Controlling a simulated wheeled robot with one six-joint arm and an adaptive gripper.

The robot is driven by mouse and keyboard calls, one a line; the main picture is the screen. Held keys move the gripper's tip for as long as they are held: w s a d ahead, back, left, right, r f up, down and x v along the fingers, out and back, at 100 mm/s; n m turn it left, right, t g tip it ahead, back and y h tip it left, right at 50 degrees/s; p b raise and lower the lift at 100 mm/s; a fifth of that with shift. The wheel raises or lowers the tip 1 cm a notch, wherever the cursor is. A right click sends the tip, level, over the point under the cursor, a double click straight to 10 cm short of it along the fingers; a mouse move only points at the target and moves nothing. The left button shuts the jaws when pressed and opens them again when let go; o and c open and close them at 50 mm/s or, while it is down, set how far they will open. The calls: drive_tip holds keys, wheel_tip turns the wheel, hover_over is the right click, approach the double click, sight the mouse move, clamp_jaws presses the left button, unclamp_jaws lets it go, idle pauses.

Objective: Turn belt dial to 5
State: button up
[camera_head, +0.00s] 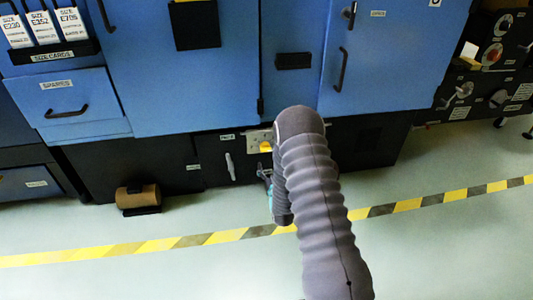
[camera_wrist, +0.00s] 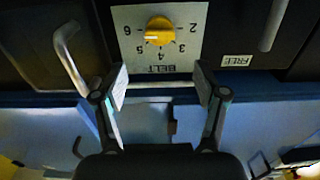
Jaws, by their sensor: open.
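The belt dial is a yellow round knob (camera_wrist: 160,30) on a pale plate marked BELT (camera_wrist: 190,62), upside down in the wrist view. Its white mark points left in the picture, to about the 5-to-6 side of the scale; the exact number is hard to tell. In the head view the yellow knob (camera_head: 265,147) shows low on the dark lower panel, partly beside my arm. My gripper (camera_wrist: 161,88) is open and empty, its two fingers spread apart before the plate, with the knob beyond the gap between the tips. In the head view my arm mostly hides the gripper.
Blue cabinet doors (camera_head: 200,90) stand above. A brown roll (camera_head: 138,196) lies on the floor left. The floor in front is clear.

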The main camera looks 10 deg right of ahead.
sight(266, 150)
drive_tip(key=w, duration=0.8)
drive_tip(key=shift+w+b, duration=0.3)
drive_tip(key=shift+w, duration=0.1)
drive_tip(key=c, duration=1.1)
